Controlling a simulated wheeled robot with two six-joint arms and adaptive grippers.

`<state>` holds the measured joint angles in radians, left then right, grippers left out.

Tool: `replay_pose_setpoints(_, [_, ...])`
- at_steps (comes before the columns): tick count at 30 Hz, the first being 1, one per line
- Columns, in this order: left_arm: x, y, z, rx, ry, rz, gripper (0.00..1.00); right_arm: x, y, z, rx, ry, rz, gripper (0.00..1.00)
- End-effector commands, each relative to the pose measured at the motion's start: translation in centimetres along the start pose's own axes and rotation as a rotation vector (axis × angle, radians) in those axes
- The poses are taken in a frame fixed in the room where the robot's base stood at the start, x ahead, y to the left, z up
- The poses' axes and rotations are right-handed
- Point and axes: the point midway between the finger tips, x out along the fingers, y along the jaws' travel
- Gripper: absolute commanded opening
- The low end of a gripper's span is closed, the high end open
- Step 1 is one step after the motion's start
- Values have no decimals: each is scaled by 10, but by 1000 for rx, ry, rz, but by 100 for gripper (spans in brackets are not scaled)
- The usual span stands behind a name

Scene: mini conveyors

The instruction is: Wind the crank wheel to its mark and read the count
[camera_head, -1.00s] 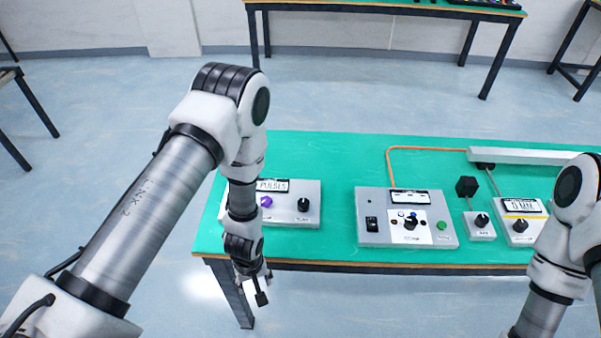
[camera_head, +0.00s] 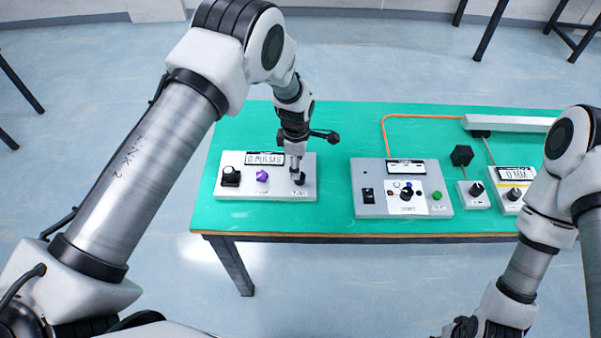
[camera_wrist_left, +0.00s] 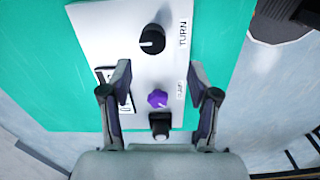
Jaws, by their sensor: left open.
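The grey-white panel (camera_head: 210,187) at the table's left bears a display (camera_head: 265,158) that reads 0 PULSES. On it are a black knob with a pale top (camera_head: 230,176), a purple knob (camera_head: 262,175) and a black dial (camera_head: 299,179) at the right, labelled TURN in the left wrist view (camera_wrist_left: 152,39). I cannot tell for certain which is the crank wheel. My left gripper (camera_head: 296,168) hangs over the panel's right end, close to the dial. In the wrist view its fingers (camera_wrist_left: 160,75) are spread and empty. My right gripper (camera_head: 464,327) is barely in view at the bottom.
On the green table (camera_head: 330,225), a second panel (camera_head: 362,208) with a switch, dial and green button stands to the right. Beyond it are a small dial box (camera_head: 466,200), a black cube (camera_head: 461,155) and a 0 MM readout unit (camera_head: 514,174). An orange cable (camera_head: 384,130) runs behind.

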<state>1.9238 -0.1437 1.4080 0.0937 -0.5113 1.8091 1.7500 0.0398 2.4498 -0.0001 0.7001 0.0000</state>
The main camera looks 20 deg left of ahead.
Motion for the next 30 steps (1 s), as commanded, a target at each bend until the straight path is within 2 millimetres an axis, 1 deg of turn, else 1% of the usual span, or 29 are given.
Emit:
replay_pose_setpoints(1, [-9, 9, 6, -48, -2, 2, 61, 0, 0, 0, 0, 0, 0, 40])
replay_pose_setpoints(3, [-13, 12, 10, -91, -3, -3, 61, -1, 0, 0, 0, 0, 0, 40])
replay_pose_setpoints(4, [-12, 13, 10, -97, -2, -5, 61, -2, 0, 0, 0, 0, 0, 40])
replay_pose_setpoints(7, [1, 12, 10, -99, -2, -8, 61, -8, 0, 0, 0, 0, 0, 40])
replay_pose_setpoints(12, [35, 11, 10, -96, -2, -8, 61, -18, 0, 0, 0, 0, 0, 40])
replay_pose_setpoints(16, [55, 11, 10, -96, -2, -5, 61, -22, 0, 0, 0, 0, 0, 40])
replay_pose_setpoints(20, [63, 12, 10, -96, -2, -4, 61, -23, 0, 0, 0, 0, 0, 40])
replay_pose_setpoints(25, [64, 12, 10, -96, -2, -4, 61, -22, 0, 0, 0, 0, 0, 40])
replay_pose_setpoints(26, [64, 12, 10, -96, -2, -4, 54, -22, 0, 0, 0, 0, 0, 40])
replay_pose_setpoints(27, [64, 12, 10, -96, -2, -4, 39, -22, 0, 0, 0, 0, 0, 40])
replay_pose_setpoints(29, [63, 12, 10, -95, -2, -4, 18, -22, 0, 0, 0, 0, 0, 40])
replay_pose_setpoints(30, [63, 12, 10, -95, -2, -4, 4, -22, 0, 0, 0, 0, 0, 40])
